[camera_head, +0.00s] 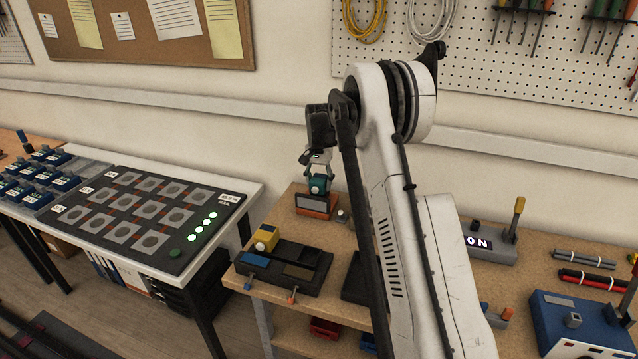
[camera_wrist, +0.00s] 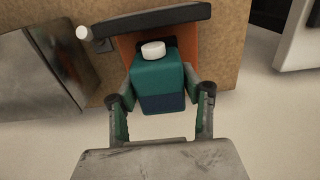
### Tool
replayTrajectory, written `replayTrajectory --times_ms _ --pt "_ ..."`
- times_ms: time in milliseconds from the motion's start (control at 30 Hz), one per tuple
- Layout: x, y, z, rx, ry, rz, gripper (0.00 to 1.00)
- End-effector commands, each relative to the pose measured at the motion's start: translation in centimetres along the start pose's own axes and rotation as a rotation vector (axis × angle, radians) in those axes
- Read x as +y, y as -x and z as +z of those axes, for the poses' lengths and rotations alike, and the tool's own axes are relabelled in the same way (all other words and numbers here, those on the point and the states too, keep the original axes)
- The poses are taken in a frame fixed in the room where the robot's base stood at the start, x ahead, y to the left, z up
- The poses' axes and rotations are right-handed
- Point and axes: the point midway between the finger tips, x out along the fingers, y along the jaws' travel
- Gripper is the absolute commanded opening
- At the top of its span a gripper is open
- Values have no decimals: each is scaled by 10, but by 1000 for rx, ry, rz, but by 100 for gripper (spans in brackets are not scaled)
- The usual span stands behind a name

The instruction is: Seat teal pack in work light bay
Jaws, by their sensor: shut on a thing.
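The teal pack (camera_head: 319,186) is a small block with a dark blue band and a white round cap. In the wrist view the teal pack (camera_wrist: 158,76) sits between both fingers of my gripper (camera_wrist: 160,92). My gripper (camera_head: 318,166) is shut on it, with the fingers on its two sides. The orange work light (camera_head: 312,207) with a grey panel stands on the wooden bench, directly below the pack. The work light's orange body (camera_wrist: 128,52) shows beside and behind the pack. The pack hides the bay, so I cannot tell whether it is inside.
A black charger-like dock (camera_head: 285,268) with a yellow pack (camera_head: 266,238) stands at the bench's front left. A small white knob (camera_head: 342,216) is right of the work light. A panel table (camera_head: 140,215) stands left, across a gap. The wall is close behind.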

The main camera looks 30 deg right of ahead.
Motion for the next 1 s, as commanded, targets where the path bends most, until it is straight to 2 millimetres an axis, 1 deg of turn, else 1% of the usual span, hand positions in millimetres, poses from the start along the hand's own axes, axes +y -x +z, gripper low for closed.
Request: replayTrajectory --times_ms 567,600,733,1000 --pt "0 -13 0 0 0 0 0" --pt "0 -12 0 0 0 0 46" --pt "0 -12 0 0 0 0 63" --pt "0 -11 0 0 0 0 63"
